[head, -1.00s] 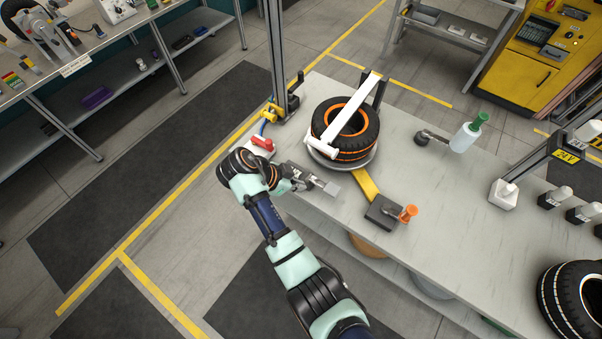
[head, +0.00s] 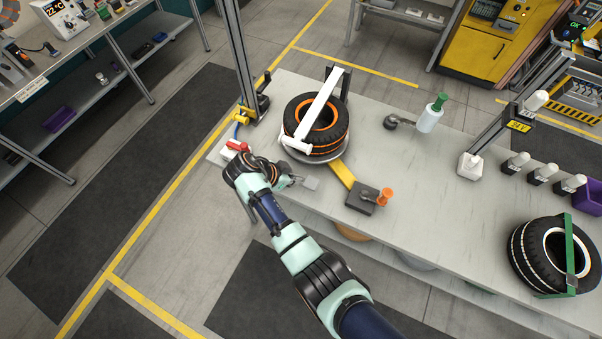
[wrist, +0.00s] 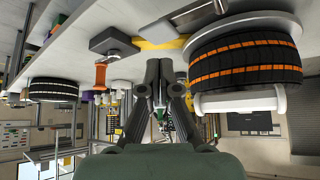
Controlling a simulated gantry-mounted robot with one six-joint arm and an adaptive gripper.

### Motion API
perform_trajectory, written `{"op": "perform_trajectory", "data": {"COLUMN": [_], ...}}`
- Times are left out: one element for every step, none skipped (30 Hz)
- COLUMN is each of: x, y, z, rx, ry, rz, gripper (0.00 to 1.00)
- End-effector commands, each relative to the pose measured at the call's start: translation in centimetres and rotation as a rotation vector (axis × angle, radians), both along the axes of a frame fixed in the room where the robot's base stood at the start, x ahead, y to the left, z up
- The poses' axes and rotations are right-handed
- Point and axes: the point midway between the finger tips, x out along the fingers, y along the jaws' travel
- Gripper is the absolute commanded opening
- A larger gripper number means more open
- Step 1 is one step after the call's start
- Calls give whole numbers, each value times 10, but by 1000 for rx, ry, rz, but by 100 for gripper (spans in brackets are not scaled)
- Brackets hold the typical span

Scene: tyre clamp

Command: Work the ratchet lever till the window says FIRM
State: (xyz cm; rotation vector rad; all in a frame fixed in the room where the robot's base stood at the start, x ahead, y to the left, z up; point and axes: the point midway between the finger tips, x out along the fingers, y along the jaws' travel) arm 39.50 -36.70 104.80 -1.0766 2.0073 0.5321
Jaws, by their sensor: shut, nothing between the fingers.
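A dark ratchet block (head: 361,201) sits near the front edge of the bench, with an orange-gripped lever (head: 386,196) on it. The lever's orange grip also shows in the wrist view (wrist: 101,74). A yellow strip (head: 343,176) runs from the block to the orange-striped tyre (head: 302,128), which lies on a round plate under a white clamp bar (head: 322,103). My gripper (head: 290,181) is shut and empty at the bench's front edge, left of the lever and apart from it. In the wrist view its fingers (wrist: 161,72) lie between the lever and tyre. I cannot make out any window reading.
A pale square (head: 310,184) lies just beyond my fingers. A red-topped item (head: 237,146) is at the bench's left corner. A green-capped bottle (head: 430,115) stands behind the lever. A second tyre (head: 528,252) stands at right; the bench (head: 430,205) between is clear.

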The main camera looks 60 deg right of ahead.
Motion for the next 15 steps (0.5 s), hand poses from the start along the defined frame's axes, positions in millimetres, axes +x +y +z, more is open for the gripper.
{"op": "perform_trajectory", "data": {"x": [-4, -5, -6, -6, -6, -5, -5, -5, -5, -5, -5, -6, -6, -6, -7], "y": [-4, -5, -6, -6, -6, -6, -6, -6, -6, -6, -6, -6, -7, -7, -8], "z": [1, -1, -3, -4, -5, -5, -5, -5, -5, -5, -5, -6, -7, -8, -10], "rx": [2, 2, 2, 2, 2, 1, 2, 2, 1, 2, 2, 2, 2, 2, 2], "ry": [1, 1, 0, -1, -1, -2, -1, -1, -2, -1, -1, -1, -1, -1, -1], "rz": [-2, -1, -1, 1, 1, 1, 1, 1, 1, 1, 1, 0, 0, 0, 0], "gripper": [0, 0, 0, 0, 0, 0, 0, 0, 0, 0, 0, 0, 0, 0, 0]}}
